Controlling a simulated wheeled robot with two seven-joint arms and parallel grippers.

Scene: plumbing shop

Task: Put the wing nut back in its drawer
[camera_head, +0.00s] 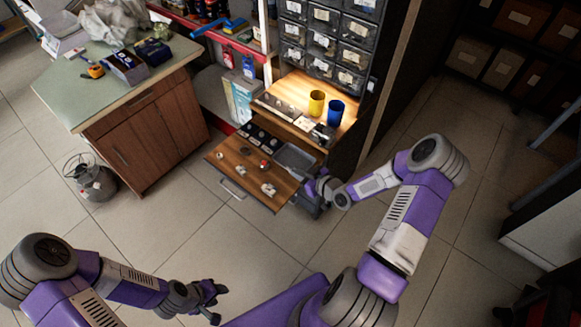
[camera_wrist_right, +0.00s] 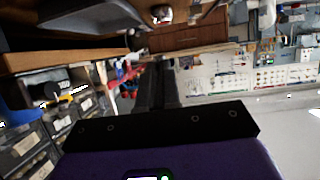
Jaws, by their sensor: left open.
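Several small metal fittings lie on the pulled-out wooden drawer (camera_head: 225,157) in the head view. A pale winged piece (camera_head: 268,189) near its front right edge may be the wing nut, but it is too small to be sure. My right gripper (camera_head: 318,196) is beside the drawer's right end, partly hidden by its own wrist. In the right wrist view its dark fingers (camera_wrist_right: 160,85) stand close together, and I cannot make out anything between them. My left gripper (camera_head: 214,299) is open and empty, low over the floor, away from the drawer.
A grey tray (camera_head: 296,160) sits at the drawer's right. Above is a wooden shelf (camera_head: 290,90) with a yellow cup (camera_head: 316,103) and a blue cup (camera_head: 336,112), under dark small-parts bins (camera_head: 322,42). A green-topped cabinet (camera_head: 75,92) stands left. The tiled floor in front is clear.

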